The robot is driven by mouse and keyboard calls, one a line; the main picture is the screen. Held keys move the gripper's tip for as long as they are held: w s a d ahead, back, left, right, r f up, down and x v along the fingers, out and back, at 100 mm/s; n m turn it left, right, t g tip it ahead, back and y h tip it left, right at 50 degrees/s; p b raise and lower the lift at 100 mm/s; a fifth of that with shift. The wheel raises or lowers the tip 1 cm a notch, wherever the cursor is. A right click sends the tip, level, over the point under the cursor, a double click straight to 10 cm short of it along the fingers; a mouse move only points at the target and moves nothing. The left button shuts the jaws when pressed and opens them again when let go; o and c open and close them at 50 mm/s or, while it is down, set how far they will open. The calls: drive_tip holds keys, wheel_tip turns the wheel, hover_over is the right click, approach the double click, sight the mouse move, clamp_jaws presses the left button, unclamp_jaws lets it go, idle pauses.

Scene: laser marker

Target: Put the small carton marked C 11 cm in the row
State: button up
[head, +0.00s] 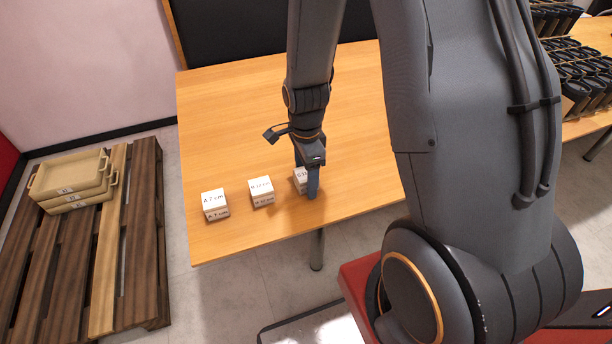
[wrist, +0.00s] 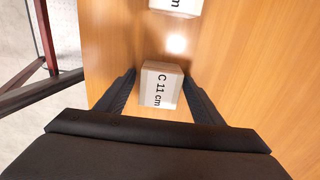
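The small white carton marked C 11 cm (wrist: 161,88) appears to rest on the wooden table, its label readable in the wrist view. In the head view the carton (head: 299,181) is partly hidden behind my gripper (head: 308,184). My gripper points down over it, with one finger on each side in the wrist view (wrist: 160,78). The fingers look open, with a narrow gap beside the carton. The carton marked A 7 cm (head: 215,205) and a second carton (head: 261,191), its label too small to read surely, stand to the left, spaced apart in a rough line.
The table (head: 235,120) is clear behind the cartons; its front edge is close to them. A pallet (head: 125,230) with stacked tan trays (head: 72,180) stands on the floor at left. Racks of dark containers (head: 575,75) stand on another table at right.

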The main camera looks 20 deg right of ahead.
drive_tip(key=shift+r, duration=0.1)
wheel_tip(320, 180, up, 11)
drive_tip(key=b, duration=0.1)
drive_tip(key=s+r+n, duration=0.3)
drive_tip(key=s+n, duration=0.6)
drive_tip(key=n, duration=0.9)
drive_tip(key=shift+s, duration=0.2)
